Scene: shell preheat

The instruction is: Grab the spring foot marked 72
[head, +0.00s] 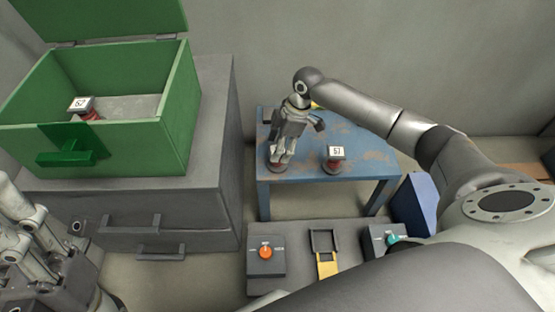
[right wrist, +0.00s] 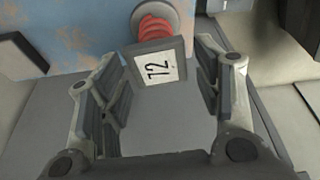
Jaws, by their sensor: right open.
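The spring foot marked 72 (right wrist: 158,67) shows in the right wrist view, with a square grey plate, a white label and a red spring on a round base. My right gripper (right wrist: 165,80) is open, with its fingers on either side of the plate; I cannot tell whether they touch it. In the head view my right gripper (head: 283,155) is low over the left part of the blue table (head: 375,165) and largely hides this foot. My left gripper (head: 50,275) is at the lower left, away from the table; its jaws are unclear.
A second spring foot (head: 336,158), marked 57, stands right of my right gripper on the table. Another foot marked 57 (head: 83,107) is in the open green box (head: 180,110) on a grey cabinet (head: 215,150). Control boxes with an orange knob (head: 265,252) and a teal knob (head: 391,240) are in front.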

